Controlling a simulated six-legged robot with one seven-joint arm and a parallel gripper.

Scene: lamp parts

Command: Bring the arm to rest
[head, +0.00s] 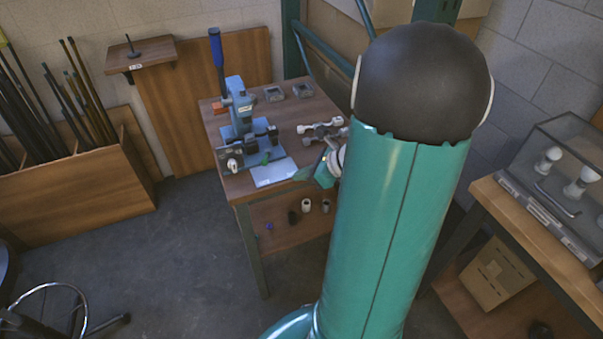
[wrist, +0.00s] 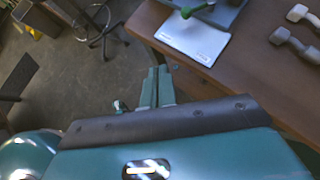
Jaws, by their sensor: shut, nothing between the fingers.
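My gripper (wrist: 158,74) shows in the wrist view with its two teal fingers together and nothing between them. The fingers are beside the front edge of the wooden work table (wrist: 150,20), apart from the things on it. In the head view my teal upper arm hides much of the scene, and only a small part of my arm's far end shows at the table's right side. A blue press (head: 240,112) stands upright on the table. A white sheet (head: 273,172) lies in front of it.
A wooden bin of rods (head: 75,188) stands at left. A bench with a clear case (head: 560,180) stands at right. A stool (head: 50,305) is at lower left. Open floor lies between.

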